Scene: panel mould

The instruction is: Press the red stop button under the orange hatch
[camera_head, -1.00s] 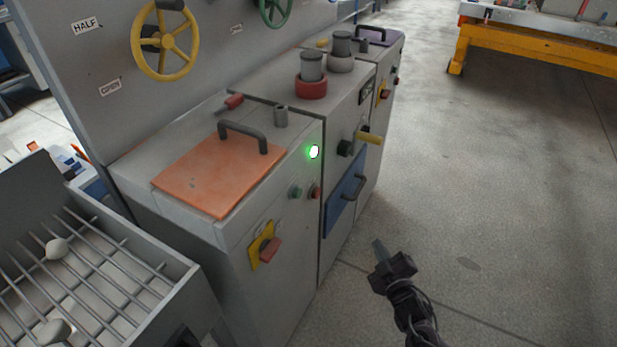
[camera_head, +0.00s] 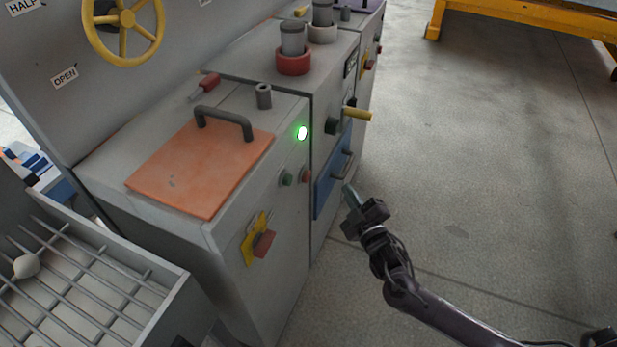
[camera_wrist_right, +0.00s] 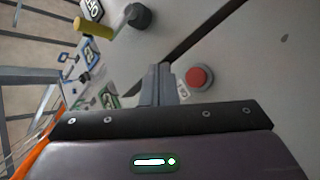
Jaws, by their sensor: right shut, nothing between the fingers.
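The orange hatch (camera_head: 190,172) lies shut on top of the near grey cabinet, with a dark bar handle. A small red button (camera_head: 306,176) sits on that cabinet's front face, right of a green button (camera_head: 287,179) and below a lit green lamp (camera_head: 302,133). My right gripper (camera_head: 349,192) is shut and empty, in front of the cabinets, right of the red button and apart from it. In the right wrist view the red button (camera_wrist_right: 198,77) shows just right of my shut fingertips (camera_wrist_right: 161,72). My left gripper is out of view.
A red switch handle on a yellow plate (camera_head: 250,245) sticks out low on the near cabinet. A blue panel (camera_head: 326,188) with a handle and a yellow lever (camera_head: 357,114) are close to my right gripper. A grated bin (camera_head: 150,335) stands at lower left. Open floor lies right.

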